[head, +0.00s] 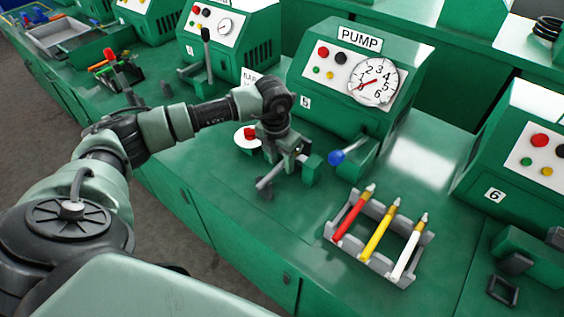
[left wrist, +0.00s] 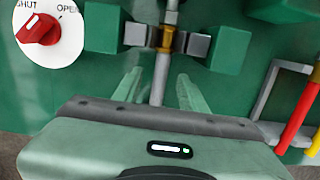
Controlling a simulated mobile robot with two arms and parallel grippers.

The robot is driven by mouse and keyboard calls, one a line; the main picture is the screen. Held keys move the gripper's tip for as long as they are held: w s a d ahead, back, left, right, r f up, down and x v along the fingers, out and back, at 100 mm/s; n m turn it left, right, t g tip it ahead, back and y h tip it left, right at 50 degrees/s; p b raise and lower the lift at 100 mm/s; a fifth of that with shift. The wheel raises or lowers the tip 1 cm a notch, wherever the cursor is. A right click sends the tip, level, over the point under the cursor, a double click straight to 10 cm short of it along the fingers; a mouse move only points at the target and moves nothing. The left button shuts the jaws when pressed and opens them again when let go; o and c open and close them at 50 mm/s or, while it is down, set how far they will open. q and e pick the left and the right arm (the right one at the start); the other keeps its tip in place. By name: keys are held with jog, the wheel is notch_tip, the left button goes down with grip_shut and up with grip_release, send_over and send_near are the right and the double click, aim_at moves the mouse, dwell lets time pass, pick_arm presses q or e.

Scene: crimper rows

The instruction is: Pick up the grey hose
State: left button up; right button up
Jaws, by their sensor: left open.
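The grey hose (left wrist: 160,78) sticks out from a clamp between two green blocks, with a brass fitting (left wrist: 166,40) at its far end between grey jaws (left wrist: 194,44). In the head view the hose (head: 268,179) points toward the front of the bench. My left gripper (left wrist: 157,88) is open, with one pale green finger on each side of the hose; I cannot tell whether either touches it. In the head view my left gripper (head: 282,150) is over the clamp and partly hides it. The hose's near end is hidden by the gripper body in the wrist view.
A rack (head: 376,262) holds red, yellow and white hoses to the right. The PUMP machine (head: 345,95) with its dial stands behind. A blue-knobbed lever (head: 337,157) is right of the clamp. A red valve knob (left wrist: 37,29) is at left. Bench front is clear.

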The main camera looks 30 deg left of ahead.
pick_arm(q)
grip_shut()
